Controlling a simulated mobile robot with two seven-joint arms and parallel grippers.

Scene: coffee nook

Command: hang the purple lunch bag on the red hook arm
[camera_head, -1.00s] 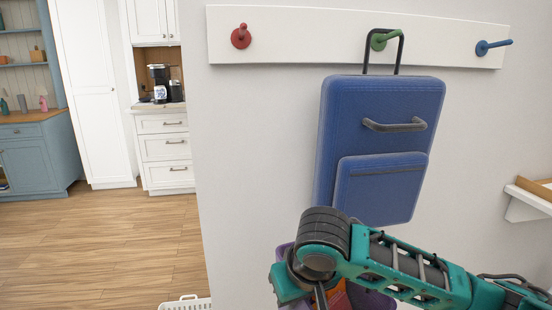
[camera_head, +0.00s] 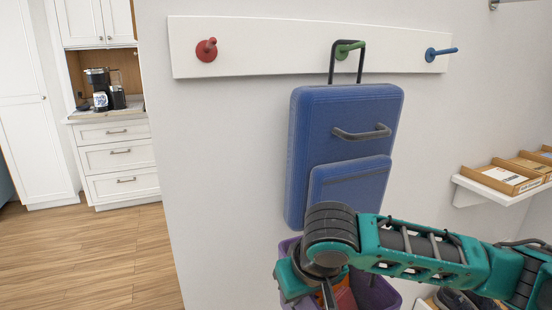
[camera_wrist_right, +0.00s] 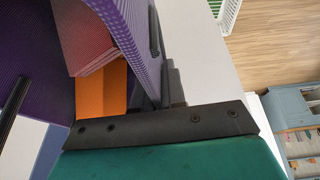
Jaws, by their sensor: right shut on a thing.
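The red hook arm (camera_head: 206,49) is on the left end of a white wall rail and is bare. The purple lunch bag (camera_head: 376,293) is low in the head view, partly hidden behind my right arm and cut off by the bottom edge. Red and orange contents show inside its open top. In the right wrist view the purple lunch bag (camera_wrist_right: 120,22) fills the upper left, close to the gripper. My right gripper (camera_head: 327,294) is shut on the bag, below and right of the red hook; its grip point is not clear. My left gripper is not in view.
The blue hook (camera_head: 440,53) is bare. A shelf with trays (camera_head: 505,177) is at right. Wall below the red hook is clear.

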